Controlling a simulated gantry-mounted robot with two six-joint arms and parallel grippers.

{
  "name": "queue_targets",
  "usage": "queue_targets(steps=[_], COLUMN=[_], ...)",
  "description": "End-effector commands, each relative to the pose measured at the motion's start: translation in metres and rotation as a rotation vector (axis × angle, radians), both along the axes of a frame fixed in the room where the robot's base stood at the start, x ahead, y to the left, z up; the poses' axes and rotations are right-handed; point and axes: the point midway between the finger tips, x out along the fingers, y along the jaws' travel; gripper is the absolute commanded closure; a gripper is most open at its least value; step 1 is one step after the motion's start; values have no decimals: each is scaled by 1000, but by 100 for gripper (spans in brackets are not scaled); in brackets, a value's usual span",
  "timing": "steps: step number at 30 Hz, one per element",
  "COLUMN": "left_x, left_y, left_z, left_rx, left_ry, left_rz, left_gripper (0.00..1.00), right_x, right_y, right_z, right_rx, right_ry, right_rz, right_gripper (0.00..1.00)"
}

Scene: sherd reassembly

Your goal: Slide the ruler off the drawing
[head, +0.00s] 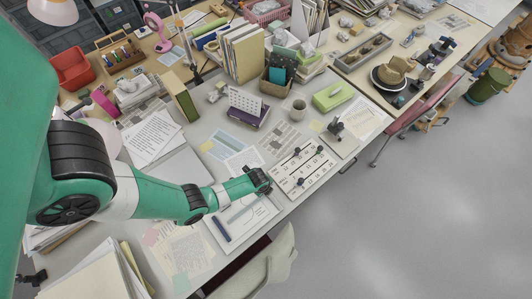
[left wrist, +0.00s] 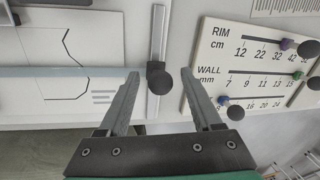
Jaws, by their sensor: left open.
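The drawing (left wrist: 100,38), a white sheet with a dark angular outline, lies on the near desk; it also shows in the head view (head: 252,224). The ruler (left wrist: 50,72), a long pale grey-blue bar, lies across the drawing. Its right end meets a dark block with a round black knob (left wrist: 159,83) on a metal rail (left wrist: 158,30) beside the drawing. My left gripper (left wrist: 161,76) is open, with one finger on each side of the knob; contact cannot be told. In the head view my left gripper (head: 262,181) hides the knob. My right gripper is not in view.
A white board marked RIM and WALL (left wrist: 222,62) with several coloured knobs lies close to the right of my left gripper; it also shows in the head view (head: 303,170). A chair (head: 265,268) stands at the desk's front edge. Papers and a calendar (head: 247,104) lie farther back.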

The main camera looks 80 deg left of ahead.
Motion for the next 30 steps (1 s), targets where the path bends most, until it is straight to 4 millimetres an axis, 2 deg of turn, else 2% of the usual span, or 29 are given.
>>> queue_targets(steps=[1, 9, 11, 18, 21, 30], left_x=[1, 1, 1, 2, 2, 3], left_y=[1, 1, 1, 1, 1, 1], left_z=[-6, -5, -5, -4, -4, -4], left_rx=[0, 0, 0, 0, 1, 2], left_ry=[0, 0, 0, -2, -3, -6], left_rz=[0, 0, 0, 0, 0, 0], left_gripper=[34, 34, 43, 86, 100, 100], right_x=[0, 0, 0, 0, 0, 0], right_y=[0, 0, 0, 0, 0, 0], right_z=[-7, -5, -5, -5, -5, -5], right_rx=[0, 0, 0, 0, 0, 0], right_ry=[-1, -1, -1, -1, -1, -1], right_rz=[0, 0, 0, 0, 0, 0], right_gripper=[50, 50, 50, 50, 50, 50])
